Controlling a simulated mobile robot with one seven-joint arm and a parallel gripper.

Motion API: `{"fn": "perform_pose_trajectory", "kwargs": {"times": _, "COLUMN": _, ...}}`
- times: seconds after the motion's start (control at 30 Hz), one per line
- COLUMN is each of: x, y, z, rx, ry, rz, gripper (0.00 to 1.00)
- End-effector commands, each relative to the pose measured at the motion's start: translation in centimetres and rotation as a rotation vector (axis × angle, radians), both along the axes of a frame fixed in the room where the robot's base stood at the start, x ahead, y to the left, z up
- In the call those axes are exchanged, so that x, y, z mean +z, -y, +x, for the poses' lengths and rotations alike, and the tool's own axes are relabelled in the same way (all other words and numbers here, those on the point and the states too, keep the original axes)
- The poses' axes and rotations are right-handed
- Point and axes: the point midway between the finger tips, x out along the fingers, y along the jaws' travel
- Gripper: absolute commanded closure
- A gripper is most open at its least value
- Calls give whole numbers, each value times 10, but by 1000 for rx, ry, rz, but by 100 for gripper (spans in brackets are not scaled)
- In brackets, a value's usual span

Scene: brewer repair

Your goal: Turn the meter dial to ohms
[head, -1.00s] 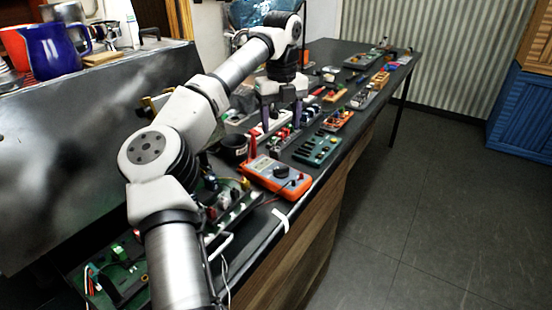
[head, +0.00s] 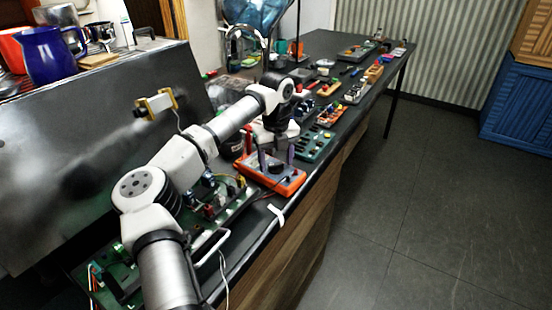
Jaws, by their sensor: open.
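The orange meter (head: 291,183) lies on the dark bench top near its front edge, in the middle of the head view. Its dark dial (head: 276,169) shows on its face, partly hidden by my gripper. My gripper (head: 276,163) points down over the meter with its two purple-grey fingers apart, one on either side of the dial. Nothing is held. I cannot tell whether the fingers touch the dial or which setting it points to.
A green circuit board (head: 215,205) with wires lies left of the meter. A green block with sockets (head: 316,146) stands just beyond it. More parts line the bench (head: 335,60) to the back. A large metal brewer panel (head: 80,150) stands left. The floor (head: 400,200) at right is clear.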

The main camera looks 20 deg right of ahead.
Motion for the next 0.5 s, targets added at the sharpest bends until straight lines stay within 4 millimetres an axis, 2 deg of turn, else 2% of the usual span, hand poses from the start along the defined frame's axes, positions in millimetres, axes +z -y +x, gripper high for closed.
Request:
{"fn": "perform_pose_trajectory", "kwargs": {"times": 0.07, "x": 0, "y": 0, "z": 0, "rx": 0, "ry": 0, "rz": 0, "gripper": 38}}
{"fn": "perform_pose_trajectory", "kwargs": {"times": 0.4, "x": 0, "y": 0, "z": 0, "rx": 0, "ry": -1, "rz": 0, "gripper": 81}}
{"fn": "perform_pose_trajectory", "kwargs": {"times": 0.5, "x": 0, "y": 0, "z": 0, "rx": -1, "ry": -1, "rz": 0, "gripper": 83}}
